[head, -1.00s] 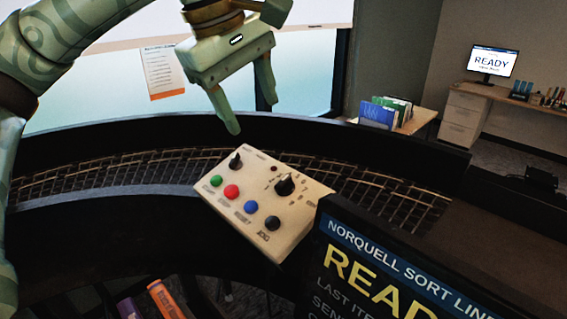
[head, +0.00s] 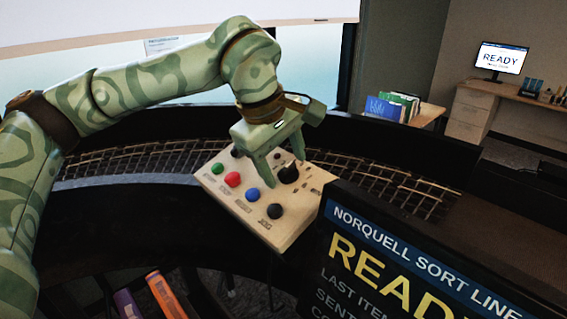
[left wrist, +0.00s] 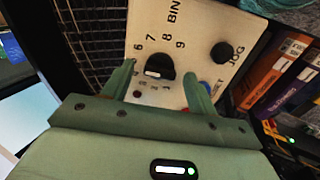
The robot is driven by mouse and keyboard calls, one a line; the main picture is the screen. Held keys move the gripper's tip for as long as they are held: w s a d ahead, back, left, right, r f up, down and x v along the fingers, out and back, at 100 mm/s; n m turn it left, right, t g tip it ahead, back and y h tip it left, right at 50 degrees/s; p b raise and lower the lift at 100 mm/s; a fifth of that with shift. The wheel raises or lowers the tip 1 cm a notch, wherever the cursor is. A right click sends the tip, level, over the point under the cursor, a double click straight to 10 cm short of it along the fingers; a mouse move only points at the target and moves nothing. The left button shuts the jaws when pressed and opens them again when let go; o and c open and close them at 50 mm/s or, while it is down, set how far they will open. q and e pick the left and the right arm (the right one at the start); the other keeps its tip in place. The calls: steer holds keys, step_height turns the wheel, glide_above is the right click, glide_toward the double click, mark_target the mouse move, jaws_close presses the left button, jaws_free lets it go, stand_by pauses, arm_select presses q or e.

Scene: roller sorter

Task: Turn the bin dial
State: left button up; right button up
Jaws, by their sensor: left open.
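The bin dial (head: 288,175) is a round black knob with a pale pointer mark on a cream control panel (head: 302,208). In the left wrist view the dial (left wrist: 158,66) sits below the word BIN, with numbers around it; 6, 7, 8 and 9 are readable. My left gripper (head: 284,171) is open over the panel, one finger on each side of the dial. In the left wrist view its fingers (left wrist: 160,78) show left and right of the dial; I cannot tell whether they touch it. My right gripper is not in view.
Green (head: 217,168), red (head: 233,180), blue (head: 252,194) and black (head: 275,211) buttons line the panel's near side. A roller track (head: 400,190) runs behind it. A dark screen (head: 390,250) reading NORQUELL SORT LINE stands close at the right.

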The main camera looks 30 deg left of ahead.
arm_select(q)
steer(key=shift+w+f, duration=0.1)
steer(key=shift+f, duration=0.05)
steer(key=shift+c, duration=1.2)
steer(key=c, duration=0.8)
steer(key=shift+o, duration=0.3)
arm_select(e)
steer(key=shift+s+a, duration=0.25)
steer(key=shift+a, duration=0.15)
